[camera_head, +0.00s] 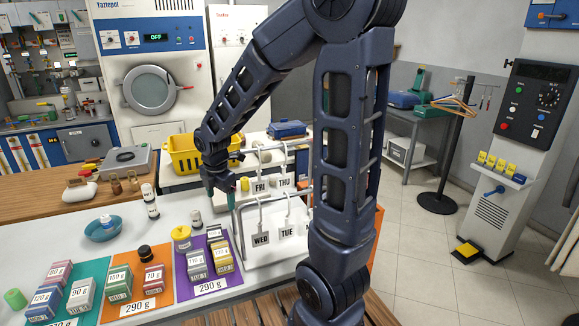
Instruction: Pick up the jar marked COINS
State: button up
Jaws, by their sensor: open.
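No label reading COINS is legible in this view. A small jar with a yellow lid (181,238) stands upright on the white counter at the top left corner of the purple mat; any lettering on it is too small to read. A dark-capped jar (145,253) stands at the top of the orange mat. My gripper (221,196) is open and points down, behind and to the right of the yellow-lidded jar and apart from it. No object shows clearly between its fingers. My arm hides part of the counter's right side.
Teal, orange and purple mats (212,287) hold labelled weight blocks.

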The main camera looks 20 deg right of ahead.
jog(key=s+d+r+m+t, duration=0.1)
jog(key=s+d+r+m, duration=0.6)
jog(key=m, duration=0.4)
jog(key=s+d+r+m+t, duration=0.2)
jog(key=s+d+r+m, duration=0.5)
jog(key=d+m, duration=0.3)
jog(key=m, duration=0.2)
jog(key=shift+d+m, duration=0.3)
jog(key=shift+o, duration=0.9)
jog(key=shift+s+d+m, duration=0.15)
jog(key=shift+s+m, duration=0.15)
jog(key=shift+m, duration=0.1)
jog(key=shift+r, duration=0.15)
